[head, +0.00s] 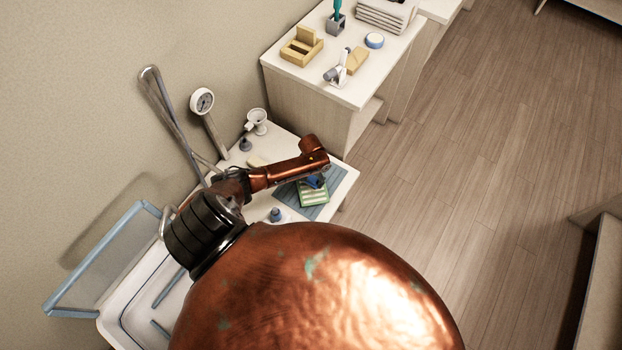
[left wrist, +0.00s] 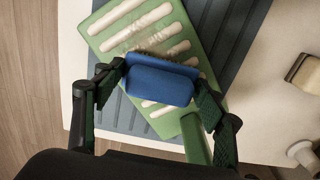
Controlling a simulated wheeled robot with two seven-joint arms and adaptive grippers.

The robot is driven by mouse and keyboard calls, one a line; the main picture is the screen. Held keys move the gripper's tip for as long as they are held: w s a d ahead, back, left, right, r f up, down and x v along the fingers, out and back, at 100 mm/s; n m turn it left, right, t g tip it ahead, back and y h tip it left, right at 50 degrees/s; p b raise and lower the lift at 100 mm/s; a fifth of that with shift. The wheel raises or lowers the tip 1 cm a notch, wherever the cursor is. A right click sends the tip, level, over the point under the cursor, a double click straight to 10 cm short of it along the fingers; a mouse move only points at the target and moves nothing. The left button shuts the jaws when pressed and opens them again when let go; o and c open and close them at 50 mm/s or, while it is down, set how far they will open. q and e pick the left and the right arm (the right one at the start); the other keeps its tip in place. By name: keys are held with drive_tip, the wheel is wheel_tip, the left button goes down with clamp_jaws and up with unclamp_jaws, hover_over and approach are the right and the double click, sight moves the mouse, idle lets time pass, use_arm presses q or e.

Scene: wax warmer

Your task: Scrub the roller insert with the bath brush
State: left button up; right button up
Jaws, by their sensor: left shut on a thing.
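The roller insert (head: 314,195) is a green frame with several white rollers. It lies on a blue ribbed mat (head: 289,192) on the white table. In the left wrist view the insert (left wrist: 180,57) lies tilted under my gripper, its green handle pointing down the picture. My left gripper (left wrist: 160,82) is shut on the blue bath brush (left wrist: 158,86), one finger at each end. The brush is over the rollers, bristles toward them; bristles show at its upper edge. I cannot tell whether they touch. In the head view my copper arm partly hides the gripper and brush (head: 314,182). My right gripper is not in view.
A dial gauge (head: 202,101), a white cup-like stand (head: 257,121) and small blue-grey pieces (head: 276,214) stand around the mat. A white basin (head: 115,318) is at lower left. A higher counter (head: 345,92) with several items stands behind. Floor at right is clear.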

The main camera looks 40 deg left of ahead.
use_arm(q)
drive_tip(key=shift+w+a+f+b, duration=0.1)
drive_tip(key=shift+w+a+b, duration=0.9)
drive_tip(key=shift+a, duration=0.3)
drive_tip(key=shift+w+a, duration=0.6)
drive_tip(key=shift+a, duration=0.1)
drive_tip(key=shift+s+d+r+p, duration=0.25)
drive_tip(key=shift+s+d+p, duration=0.55)
drive_tip(key=shift+d+p, duration=0.2)
drive_tip(key=shift+s+d+p, duration=0.65)
drive_tip(key=shift+d+p, duration=0.1)
drive_tip(key=shift+d, duration=0.1)
drive_tip(key=shift+s+d, duration=0.1)
drive_tip(key=shift+d, duration=0.05)
drive_tip(key=shift+f, duration=0.15)
